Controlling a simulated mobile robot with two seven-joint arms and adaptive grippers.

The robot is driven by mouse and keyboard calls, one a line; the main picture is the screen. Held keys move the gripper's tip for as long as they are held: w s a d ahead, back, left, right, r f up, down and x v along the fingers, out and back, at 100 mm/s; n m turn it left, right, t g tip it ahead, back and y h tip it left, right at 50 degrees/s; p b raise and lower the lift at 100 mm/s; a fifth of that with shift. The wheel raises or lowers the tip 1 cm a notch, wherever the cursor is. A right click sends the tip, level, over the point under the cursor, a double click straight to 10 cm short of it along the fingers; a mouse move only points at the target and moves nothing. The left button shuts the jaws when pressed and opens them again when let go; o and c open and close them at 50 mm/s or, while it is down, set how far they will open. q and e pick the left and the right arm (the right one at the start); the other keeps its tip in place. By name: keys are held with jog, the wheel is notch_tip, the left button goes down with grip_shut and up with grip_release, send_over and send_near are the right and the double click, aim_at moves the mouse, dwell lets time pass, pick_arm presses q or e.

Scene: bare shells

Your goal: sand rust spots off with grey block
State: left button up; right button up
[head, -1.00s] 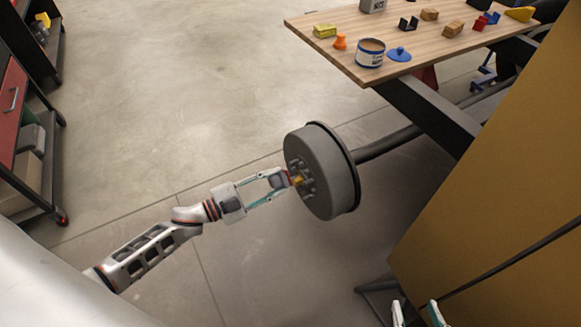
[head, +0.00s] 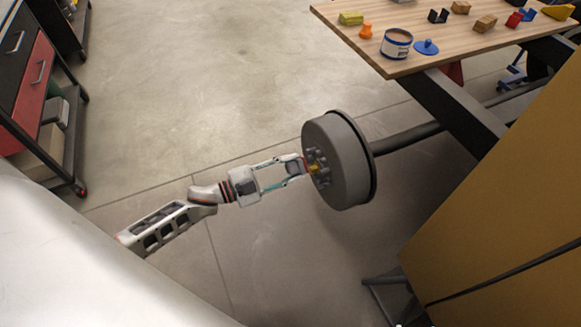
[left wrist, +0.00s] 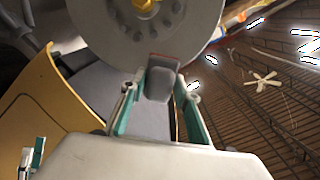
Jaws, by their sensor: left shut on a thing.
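My left gripper (head: 301,167) is shut on a small grey block with a reddish edge (left wrist: 160,79). The block is at the face of a grey round drum (head: 337,160), beside its yellow centre and dark studs. The drum's face also fills the top of the left wrist view (left wrist: 120,45). I cannot tell whether the block touches it. No rust spots can be made out; the block and fingers hide part of the face. My right gripper (left wrist: 31,158) shows small at the lower left of the left wrist view, its fingers apart and empty.
A wooden table (head: 370,30) at the upper right holds a tin (head: 396,44), a blue lid (head: 426,47) and several small blocks. A large mustard panel (head: 500,200) stands at right. A drawer cabinet (head: 35,80) is at left. The floor between is clear.

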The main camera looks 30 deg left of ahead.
aim_at(325, 144)
pick_arm(q)
jog(key=shift+x, duration=3.45)
pick_arm(e)
jog(key=shift+w+a+r, duration=0.15)
jog(key=shift+a+r, duration=0.05)
jog(key=shift+a, duration=0.15)
pick_arm(q)
jog(key=shift+r, duration=0.1)
jog(key=shift+b+x, duration=0.35)
jog(key=shift+x, duration=0.7)
pick_arm(e)
jog(key=shift+f, duration=0.25)
jog(key=shift+s, duration=0.2)
pick_arm(q)
jog(key=shift+w+a+b, duration=0.2)
jog(key=shift+w+a, duration=0.3)
jog(key=shift+a, duration=0.25)
jog(key=shift+w+a+b, duration=0.2)
jog(key=shift+w+a, duration=0.3)
jog(key=shift+a, duration=0.2)
jog(key=shift+w+a, duration=0.1)
jog(key=shift+a, duration=0.1)
jog(key=shift+w+d, duration=0.1)
jog(key=shift+w, duration=0.05)
pick_arm(e)
jog(key=shift+f, duration=0.15)
